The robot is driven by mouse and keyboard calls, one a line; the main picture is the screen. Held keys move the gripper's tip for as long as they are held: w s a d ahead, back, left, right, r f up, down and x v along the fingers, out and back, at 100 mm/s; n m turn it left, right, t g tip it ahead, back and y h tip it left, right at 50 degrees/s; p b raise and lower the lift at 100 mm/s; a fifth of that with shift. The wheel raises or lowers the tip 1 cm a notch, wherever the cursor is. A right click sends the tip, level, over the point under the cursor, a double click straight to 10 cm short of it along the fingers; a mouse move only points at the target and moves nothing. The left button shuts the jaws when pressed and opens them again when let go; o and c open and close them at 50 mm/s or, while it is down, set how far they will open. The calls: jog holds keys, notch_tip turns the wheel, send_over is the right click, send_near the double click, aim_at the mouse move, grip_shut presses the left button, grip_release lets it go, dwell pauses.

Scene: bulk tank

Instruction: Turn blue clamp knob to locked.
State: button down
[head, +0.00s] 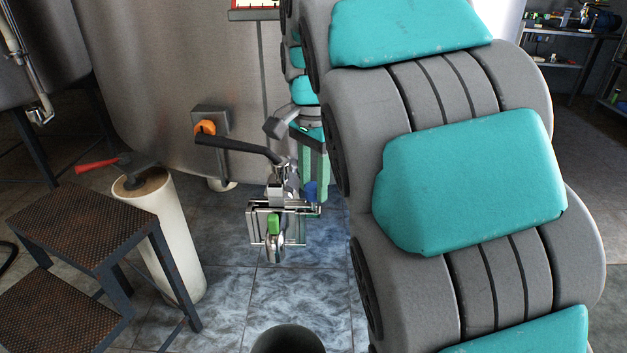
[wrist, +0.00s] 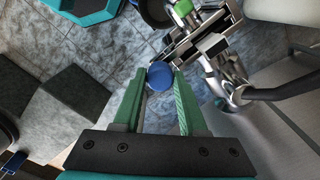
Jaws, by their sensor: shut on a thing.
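The blue clamp knob (wrist: 160,75) sits between the fingertips of my gripper (wrist: 159,80) in the wrist view. My gripper is shut on it, with a green finger on each side. In the head view the blue knob (head: 310,191) shows as a small patch beside the metal valve clamp (head: 277,222), with my gripper (head: 314,185) at it and partly hidden behind my arm. The clamp also shows in the wrist view, just beyond the knob. No lock marking on the knob can be read.
A black lever handle (head: 238,147) rises from the valve, and a green part (head: 273,224) sits on the clamp's front. An orange knob (head: 205,127) is on the steel tank (head: 165,70). A step stool (head: 80,230) and white cylinder (head: 168,245) stand left.

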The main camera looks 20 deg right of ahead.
aim_at(314, 186)
jog(key=shift+c, duration=2.3)
grip_release()
jog(key=shift+r, duration=0.15)
jog(key=shift+r, duration=3.8)
jog(key=s+f+n+g, duration=0.1)
jog(key=s+f+n, duration=1.1)
jog(key=s+f, duration=1.1)
jog(key=s, duration=0.3)
jog(key=shift+s+a+n+g, duration=0.15)
jog(key=shift+s+n+g, duration=0.15)
jog(key=shift+n+g, duration=0.1)
